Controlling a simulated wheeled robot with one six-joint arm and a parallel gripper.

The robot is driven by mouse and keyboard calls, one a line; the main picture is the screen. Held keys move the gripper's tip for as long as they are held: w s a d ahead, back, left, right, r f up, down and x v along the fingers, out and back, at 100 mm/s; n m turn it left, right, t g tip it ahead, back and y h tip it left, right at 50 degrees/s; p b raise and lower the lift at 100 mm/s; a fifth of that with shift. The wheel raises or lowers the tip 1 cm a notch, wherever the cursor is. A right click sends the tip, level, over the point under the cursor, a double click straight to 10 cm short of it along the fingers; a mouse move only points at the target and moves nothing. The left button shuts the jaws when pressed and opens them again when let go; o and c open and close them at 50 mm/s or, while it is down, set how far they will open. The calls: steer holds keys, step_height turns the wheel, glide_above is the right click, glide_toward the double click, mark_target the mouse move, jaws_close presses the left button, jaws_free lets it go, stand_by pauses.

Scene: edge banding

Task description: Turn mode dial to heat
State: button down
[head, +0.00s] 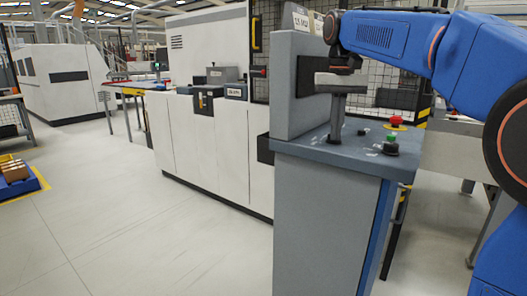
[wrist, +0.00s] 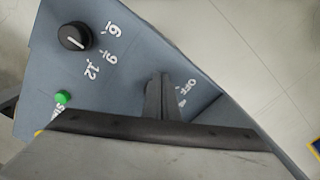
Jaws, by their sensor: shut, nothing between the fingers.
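The grey-blue control panel (head: 350,151) tops a grey pedestal. My gripper (head: 335,139) points down over its left part, fingers together; in the wrist view the gripper (wrist: 158,78) covers the panel beside a white "OFF" label (wrist: 185,88). The mode dial is not clearly seen; the fingers hide the spot next to that label. I cannot tell whether they touch anything. A round black knob (wrist: 74,36) with a white pointer line stands apart from the gripper, near the numbers 6, 9 and 12; it shows in the head view (head: 391,150) too.
A green button (wrist: 62,97) is near the knob. A red button (head: 396,120) is at the panel's back right. A small black item (head: 362,131) lies between it and my gripper. An upright grey panel (head: 298,85) rises left of my gripper. Open floor lies at left.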

steer(key=shift+w+a, duration=0.2)
steer(key=shift+a, duration=0.3)
stand_by(0.3)
steer(key=shift+s, duration=0.1)
steer(key=shift+s+a, duration=0.2)
steer(key=shift+s, duration=0.05)
step_height(320, 180, up, 6)
stand_by(0.6)
steer(key=shift+w+d+f, duration=0.1)
steer(key=shift+d+f, duration=0.4)
steer(key=shift+f, duration=0.5)
steer(key=shift+d+f, duration=0.5)
steer(key=shift+f, duration=0.55)
steer(key=shift+w+d+f, duration=0.1)
steer(key=shift+d+f, duration=0.4)
steer(key=shift+f, duration=0.5)
